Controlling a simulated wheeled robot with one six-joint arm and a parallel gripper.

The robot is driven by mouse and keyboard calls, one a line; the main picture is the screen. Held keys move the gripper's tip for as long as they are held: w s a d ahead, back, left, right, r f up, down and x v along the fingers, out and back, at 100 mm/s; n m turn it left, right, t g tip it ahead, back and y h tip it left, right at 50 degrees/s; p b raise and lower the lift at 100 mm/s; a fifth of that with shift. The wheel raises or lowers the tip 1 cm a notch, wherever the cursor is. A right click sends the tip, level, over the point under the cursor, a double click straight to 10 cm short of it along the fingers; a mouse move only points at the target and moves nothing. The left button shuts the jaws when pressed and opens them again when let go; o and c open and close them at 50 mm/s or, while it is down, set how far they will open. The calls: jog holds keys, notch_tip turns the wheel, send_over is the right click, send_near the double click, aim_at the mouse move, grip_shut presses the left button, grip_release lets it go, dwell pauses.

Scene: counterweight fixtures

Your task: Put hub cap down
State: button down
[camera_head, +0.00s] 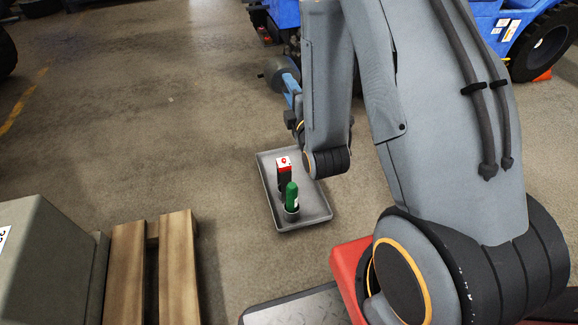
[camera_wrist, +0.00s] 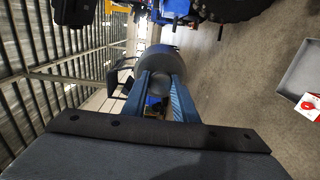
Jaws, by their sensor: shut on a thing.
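The hub cap (camera_head: 278,68) is a grey round piece. It also shows in the wrist view (camera_wrist: 160,58), between and beyond the fingertips. My gripper (camera_head: 291,84) has blue fingers and is shut on the hub cap, holding it off the floor beyond the tray. In the wrist view my gripper (camera_wrist: 167,80) has its fingers on either side of a rounded grey part of the piece. The fingers and my arm hide some of the hub cap.
A wooden pallet (camera_head: 178,265) and grey crate (camera_head: 45,265) stand at lower left. Blue vehicles (camera_head: 497,25) are behind. The floor left of the tray is clear.

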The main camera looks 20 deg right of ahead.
jog(key=w+f+g, duration=0.2)
jog(key=f+g, duration=0.7)
jog(key=w+f+g+p, duration=0.1)
jog(key=w+f+g, duration=0.2)
jog(key=f+g, duration=0.6)
jog(key=shift+w+a+f, duration=0.2)
jog(key=shift+a+f, duration=0.15)
jog(key=shift+f, duration=0.1)
dwell(0.7)
dwell(1.0)
